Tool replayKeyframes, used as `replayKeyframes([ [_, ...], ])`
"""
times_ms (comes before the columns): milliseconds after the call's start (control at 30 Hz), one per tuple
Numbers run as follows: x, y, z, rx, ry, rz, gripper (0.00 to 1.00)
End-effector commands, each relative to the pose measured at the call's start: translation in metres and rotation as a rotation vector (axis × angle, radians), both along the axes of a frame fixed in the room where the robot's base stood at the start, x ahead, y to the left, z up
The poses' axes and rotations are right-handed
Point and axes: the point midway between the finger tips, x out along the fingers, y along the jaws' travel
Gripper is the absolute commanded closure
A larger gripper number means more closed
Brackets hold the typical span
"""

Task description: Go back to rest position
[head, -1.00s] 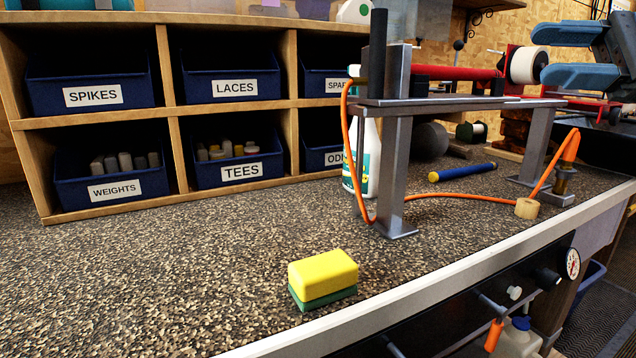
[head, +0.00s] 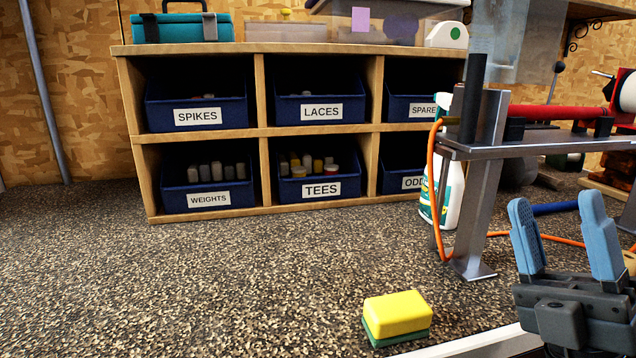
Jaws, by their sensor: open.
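My gripper (head: 566,238) is at the lower right of the head view. Its two blue fingers point upward and stand apart, with nothing between them. It is to the right of the yellow and green sponge (head: 397,315) and appears in front of the metal stand (head: 480,190). Part of the stand's far side and the blue-handled item (head: 553,209) is hidden behind the fingers. The rest of my arm is outside the view.
A wooden shelf (head: 262,132) with labelled blue bins stands at the back. A white spray bottle (head: 453,192) stands behind the stand, and an orange hose (head: 432,190) hangs beside it. The speckled bench top (head: 220,285) is clear at the left and middle.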

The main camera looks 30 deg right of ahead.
Motion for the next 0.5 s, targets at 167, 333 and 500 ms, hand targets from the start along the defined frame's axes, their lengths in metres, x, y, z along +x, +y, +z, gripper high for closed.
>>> replayKeyframes([
  [167,-0.009,0.029,-0.039,0.311,0.162,0.199,0.45],
  [333,-0.025,0.055,-0.08,0.593,0.334,0.364,0.45],
  [500,-0.053,0.081,-0.122,0.864,0.529,0.496,0.45],
])
